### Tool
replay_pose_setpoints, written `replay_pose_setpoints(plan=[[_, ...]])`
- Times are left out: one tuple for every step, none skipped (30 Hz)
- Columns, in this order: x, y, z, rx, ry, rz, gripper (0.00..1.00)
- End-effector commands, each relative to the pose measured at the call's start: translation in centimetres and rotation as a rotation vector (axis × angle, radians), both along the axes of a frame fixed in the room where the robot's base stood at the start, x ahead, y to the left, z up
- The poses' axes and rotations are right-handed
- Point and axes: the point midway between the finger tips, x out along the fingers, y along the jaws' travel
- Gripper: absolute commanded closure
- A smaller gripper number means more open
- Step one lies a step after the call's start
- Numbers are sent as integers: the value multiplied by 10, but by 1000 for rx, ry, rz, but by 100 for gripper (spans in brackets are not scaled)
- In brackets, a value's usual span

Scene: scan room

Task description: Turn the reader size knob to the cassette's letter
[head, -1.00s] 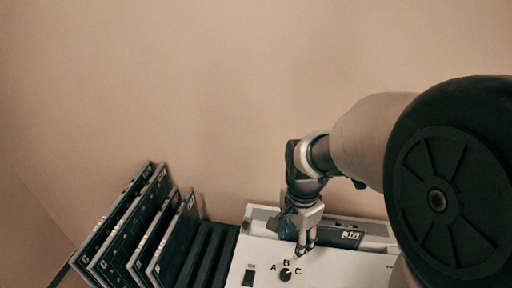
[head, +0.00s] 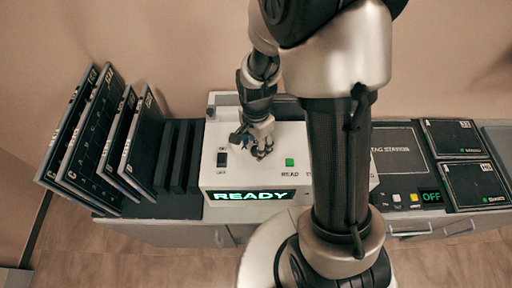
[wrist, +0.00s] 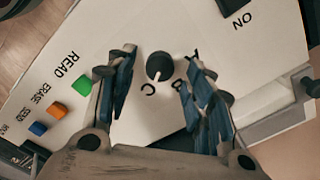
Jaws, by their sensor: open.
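The reader (head: 220,178) is a white box whose green display (head: 250,195) reads READY. In the wrist view its black size knob (wrist: 160,66) has a white pointer mark directed at the letter C (wrist: 148,89). B and A lie further around it, partly covered by a finger. My gripper (wrist: 162,88) is open, its fingers spread on either side of the knob, seemingly not touching it. In the head view my gripper (head: 261,152) is low over the reader top and hides the knob. No cassette in the reader shows clearly now; my arm covers part of it.
Several dark cassettes (head: 145,145) lean in a rack left of the reader. Green (wrist: 82,86), blue (wrist: 37,128) and orange (wrist: 57,110) buttons sit near the knob. A tag station (head: 398,140) and more cassettes (head: 475,182) lie right of my arm.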

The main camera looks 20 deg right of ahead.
Motion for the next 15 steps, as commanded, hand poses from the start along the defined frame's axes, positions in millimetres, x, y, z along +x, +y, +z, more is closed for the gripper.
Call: replay_pose_setpoints(plan=[[-1,0,-7,0,2,0,52],[-1,0,-10,0,2,0,52],[0,0,-13,1,1,0,52],[0,0,-14,0,0,0,52],[0,0,-15,0,0,0,52],[0,0,-17,0,0,0,52],[0,0,-17,0,0,0,52],[0,0,-17,0,0,0,52],[0,0,-18,0,0,0,52],[0,0,-17,0,-1,0,52],[0,0,-17,0,-1,0,52],[0,0,-17,0,-1,0,52],[0,0,-17,0,-1,0,52],[0,0,-17,0,-1,0,52],[0,0,-17,0,-1,0,53]])
